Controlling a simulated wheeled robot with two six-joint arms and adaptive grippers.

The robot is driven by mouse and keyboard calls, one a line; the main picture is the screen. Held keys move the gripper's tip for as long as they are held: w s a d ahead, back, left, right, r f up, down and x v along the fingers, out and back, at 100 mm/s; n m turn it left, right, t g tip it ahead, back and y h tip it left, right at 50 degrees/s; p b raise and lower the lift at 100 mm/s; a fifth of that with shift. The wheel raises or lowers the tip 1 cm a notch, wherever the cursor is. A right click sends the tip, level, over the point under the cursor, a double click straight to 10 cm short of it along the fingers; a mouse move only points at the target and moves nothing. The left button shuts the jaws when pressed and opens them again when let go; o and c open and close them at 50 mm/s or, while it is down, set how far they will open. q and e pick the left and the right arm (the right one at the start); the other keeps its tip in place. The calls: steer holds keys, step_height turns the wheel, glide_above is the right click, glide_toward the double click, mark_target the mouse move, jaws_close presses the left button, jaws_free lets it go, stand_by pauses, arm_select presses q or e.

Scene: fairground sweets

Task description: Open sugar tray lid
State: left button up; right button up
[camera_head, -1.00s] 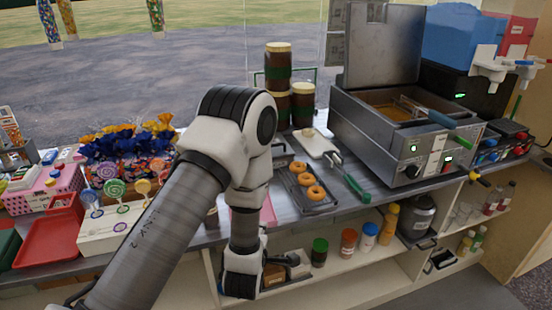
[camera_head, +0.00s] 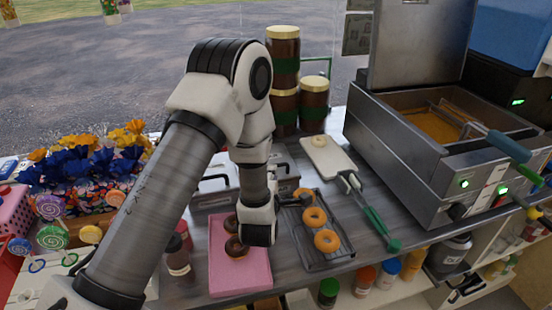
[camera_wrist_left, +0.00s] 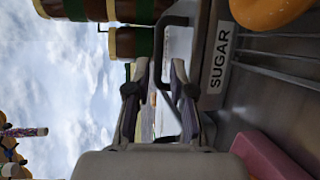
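The metal sugar tray, marked by a "SUGAR" label (camera_wrist_left: 220,58), has a dark bar handle (camera_wrist_left: 174,20) on its lid in the left wrist view. My left gripper (camera_wrist_left: 160,68) is open there, and the handle lies between its two fingers as seen. I cannot tell whether they touch it. The lid looks shut. In the head view, my left wrist hangs over the counter and hides part of the lidded metal trays; a dark handle (camera_head: 284,167) shows just right of my arm. The fingertips are hidden there. My right gripper is not in view.
A pink board (camera_head: 240,276) with chocolate doughnuts lies in front of the trays. A rack (camera_head: 336,258) of plain doughnuts stands to the right. Brown jars (camera_head: 284,68) stand behind, the fryer (camera_head: 410,130) at right. Lollipops (camera_head: 50,208) and wrapped sweets are at left.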

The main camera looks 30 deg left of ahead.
arm_select(q)
steer(key=p+x, duration=0.1)
steer(key=x, duration=0.5)
steer(key=shift+a+f, duration=0.1)
steer(key=shift+a, duration=0.1)
steer(key=shift+s+d+r, duration=0.2)
steer(key=shift+r, duration=0.05)
jaws_close()
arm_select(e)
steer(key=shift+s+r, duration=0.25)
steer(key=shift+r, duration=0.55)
arm_select(q)
steer(key=shift+r, duration=0.15)
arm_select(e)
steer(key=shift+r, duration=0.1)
